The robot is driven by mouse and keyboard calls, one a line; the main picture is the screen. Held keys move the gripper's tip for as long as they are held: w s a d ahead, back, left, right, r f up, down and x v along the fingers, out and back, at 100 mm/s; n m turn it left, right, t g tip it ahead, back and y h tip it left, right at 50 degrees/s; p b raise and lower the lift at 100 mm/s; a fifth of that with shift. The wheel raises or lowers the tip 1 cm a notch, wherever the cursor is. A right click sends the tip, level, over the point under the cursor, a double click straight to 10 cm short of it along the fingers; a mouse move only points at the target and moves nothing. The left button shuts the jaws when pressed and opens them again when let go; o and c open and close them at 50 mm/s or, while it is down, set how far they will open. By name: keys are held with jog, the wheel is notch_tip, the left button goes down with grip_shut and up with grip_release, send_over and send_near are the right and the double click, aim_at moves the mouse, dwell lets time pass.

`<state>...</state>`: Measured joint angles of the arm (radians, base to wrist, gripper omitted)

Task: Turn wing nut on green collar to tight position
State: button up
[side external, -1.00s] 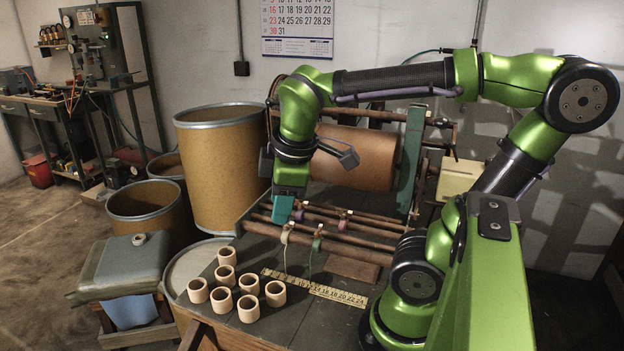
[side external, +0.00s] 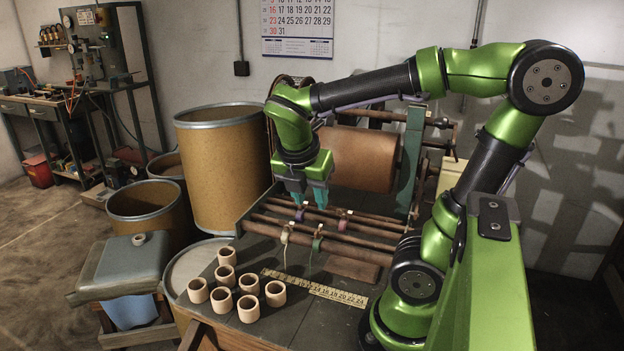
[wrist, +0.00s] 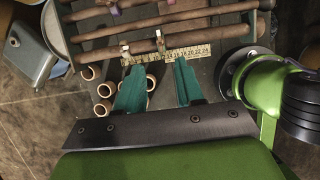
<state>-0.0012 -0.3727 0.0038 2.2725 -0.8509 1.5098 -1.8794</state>
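The green collar (side external: 317,242) sits on the front rod (side external: 262,229) of the rack in the side external view, with a pale wing nut (side external: 319,231) on top. In the wrist view a wing nut (wrist: 160,41) shows at the right collar of that rod; the collar's colour is hard to make out there. My gripper (side external: 308,201) has teal fingers spread apart with nothing between them. It is above and behind the green collar, a little to its left, not touching it. In the wrist view my gripper (wrist: 158,66) points toward the rods.
A beige collar (side external: 286,235) is left of the green one on the same rod. A yellow ruler (side external: 315,288) and several tan cups (side external: 248,308) lie in front. A large brown roll (side external: 362,158) stands behind.

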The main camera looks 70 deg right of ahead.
aim_at(318, 229)
jog(key=x, duration=1)
jog(key=shift+d+f, duration=0.2)
jog(key=shift+f, duration=0.1)
grip_shut()
